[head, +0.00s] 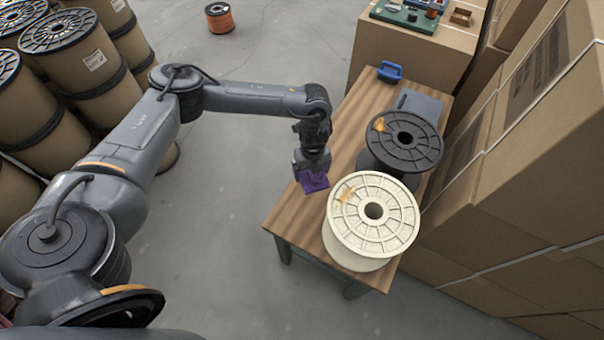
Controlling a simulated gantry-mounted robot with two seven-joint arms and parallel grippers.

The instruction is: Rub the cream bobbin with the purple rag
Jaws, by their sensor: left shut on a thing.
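The cream bobbin (355,232) stands upright at the near end of the wooden table, with an orange-brown smear on its top flange. My left gripper (311,176) is shut on the purple rag (314,184), at the table's left edge. The rag shows just up and left of the cream bobbin's rim; I cannot tell whether they touch. The gripper's fingertips are mostly hidden by the wrist and the rag. My right gripper is not in view.
A black bobbin (418,157) with an orange mark stands behind the cream one on the wooden table (345,125). A blue object (390,72) and a grey flat item (420,103) lie farther back. Stacked cartons (510,190) wall off the right. Large spools (85,75) crowd the left.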

